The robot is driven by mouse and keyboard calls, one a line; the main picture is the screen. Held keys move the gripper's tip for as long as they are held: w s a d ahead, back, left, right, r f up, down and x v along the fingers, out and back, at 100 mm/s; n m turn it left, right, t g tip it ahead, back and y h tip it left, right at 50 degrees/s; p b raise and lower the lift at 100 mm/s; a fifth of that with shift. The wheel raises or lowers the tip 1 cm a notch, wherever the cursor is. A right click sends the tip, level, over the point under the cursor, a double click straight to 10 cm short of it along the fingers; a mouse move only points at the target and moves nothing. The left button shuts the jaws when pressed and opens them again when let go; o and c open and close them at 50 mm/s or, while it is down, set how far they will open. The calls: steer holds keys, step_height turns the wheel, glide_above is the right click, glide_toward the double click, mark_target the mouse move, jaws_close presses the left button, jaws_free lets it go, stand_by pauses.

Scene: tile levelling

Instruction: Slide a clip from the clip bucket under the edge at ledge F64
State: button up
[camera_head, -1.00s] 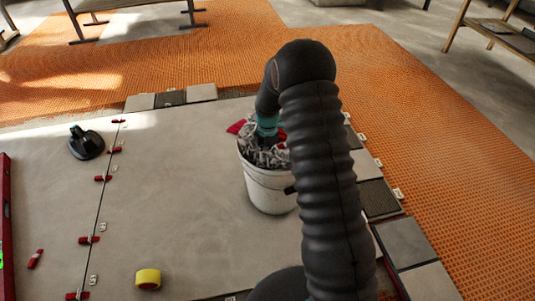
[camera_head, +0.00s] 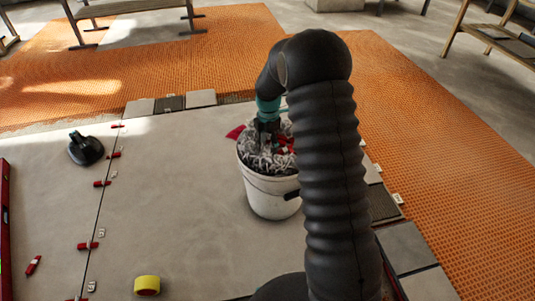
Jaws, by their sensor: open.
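The clip bucket (camera_head: 268,195) is a white pail on the large grey tile, right of the middle. It is heaped with pale grey clips (camera_head: 262,160), with some red pieces among them. My gripper (camera_head: 268,138) is at the bucket's mouth, over or among the clips; its fingertips are hard to make out against the heap. I see no clip held. Along the tile joint at the left, red wedges (camera_head: 88,245) and pale clips (camera_head: 101,233) sit at intervals. More pale clips show at the right tile edge (camera_head: 397,198). I cannot read any ledge label, so F64 cannot be picked out.
A black suction cup (camera_head: 85,148) stands on the left tile. A red level (camera_head: 4,230) runs along the left edge. Orange matting (camera_head: 460,170) borders the tiles. The tile (camera_head: 180,190) left of the bucket is clear.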

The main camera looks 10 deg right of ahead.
steer(key=s+r+m+t, duration=0.1)
steer(key=s+r+m, duration=0.4)
steer(key=s+r, duration=0.5)
steer(key=s+r+m+t, duration=0.2)
steer(key=s+r+m, duration=0.45)
steer(key=r, duration=0.65)
steer(key=s+r+m+t, duration=0.2)
steer(key=s+m, duration=0.8)
steer(key=s, duration=1)
steer(key=shift+a+r+t, duration=0.15)
steer(key=shift+a+t, duration=0.1)
steer(key=shift+t, duration=0.05)
steer(key=shift+m, duration=0.25)
